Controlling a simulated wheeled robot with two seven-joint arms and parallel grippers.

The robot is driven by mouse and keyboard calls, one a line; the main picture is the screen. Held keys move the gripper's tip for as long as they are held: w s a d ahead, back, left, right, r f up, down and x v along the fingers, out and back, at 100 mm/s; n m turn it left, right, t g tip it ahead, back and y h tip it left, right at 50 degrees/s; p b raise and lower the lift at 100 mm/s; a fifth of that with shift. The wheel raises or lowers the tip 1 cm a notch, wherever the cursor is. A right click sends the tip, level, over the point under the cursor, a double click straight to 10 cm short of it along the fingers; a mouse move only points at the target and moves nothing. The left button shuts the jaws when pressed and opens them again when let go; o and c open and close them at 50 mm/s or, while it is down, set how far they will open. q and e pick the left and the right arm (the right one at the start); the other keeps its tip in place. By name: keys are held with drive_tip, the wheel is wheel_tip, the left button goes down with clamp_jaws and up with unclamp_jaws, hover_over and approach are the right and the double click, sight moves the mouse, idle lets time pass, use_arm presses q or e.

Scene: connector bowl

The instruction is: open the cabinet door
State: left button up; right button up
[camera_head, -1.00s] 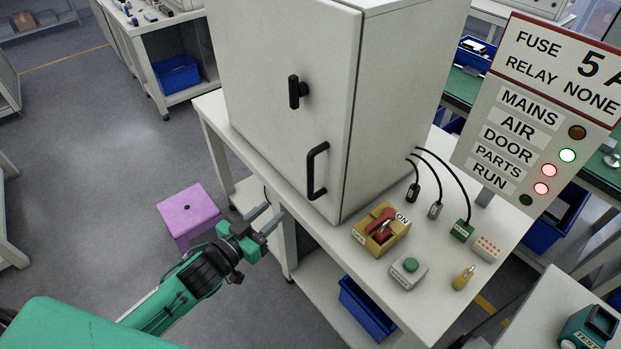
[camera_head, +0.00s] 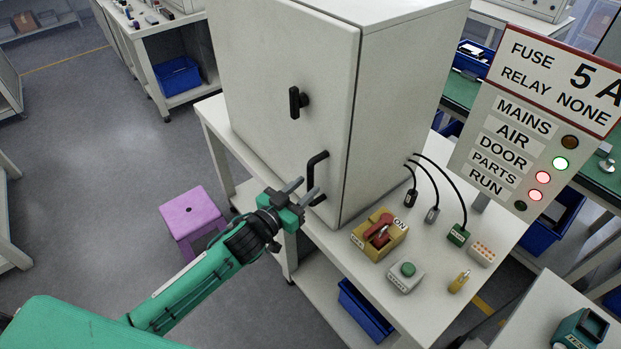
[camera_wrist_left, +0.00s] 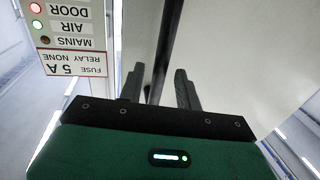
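The white cabinet (camera_head: 410,100) stands on a white bench, and its door (camera_head: 255,90) looks shut. A black bar handle (camera_head: 311,172) is upright near the door's lower right edge. A black latch (camera_head: 295,102) sits higher up, pointing vertically. My left gripper (camera_head: 305,189) is open at the handle's lower part. In the left wrist view, the handle (camera_wrist_left: 166,45) runs between the two spread fingers (camera_wrist_left: 158,88); I cannot tell whether they touch it. My right gripper is not in view.
A red-and-yellow ON/OFF switch (camera_head: 379,234), a green-button box (camera_head: 406,275) and cabled plugs lie on the bench right of the cabinet. A sign (camera_head: 530,125) shows AIR lit green, DOOR and PARTS red. A purple stool (camera_head: 190,212) stands on the floor left of my arm.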

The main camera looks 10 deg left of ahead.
use_arm(q)
drive_tip(key=shift+x, duration=1.45)
clamp_jaws()
drive_tip(key=shift+s+a, duration=0.1)
drive_tip(key=shift+s, duration=0.05)
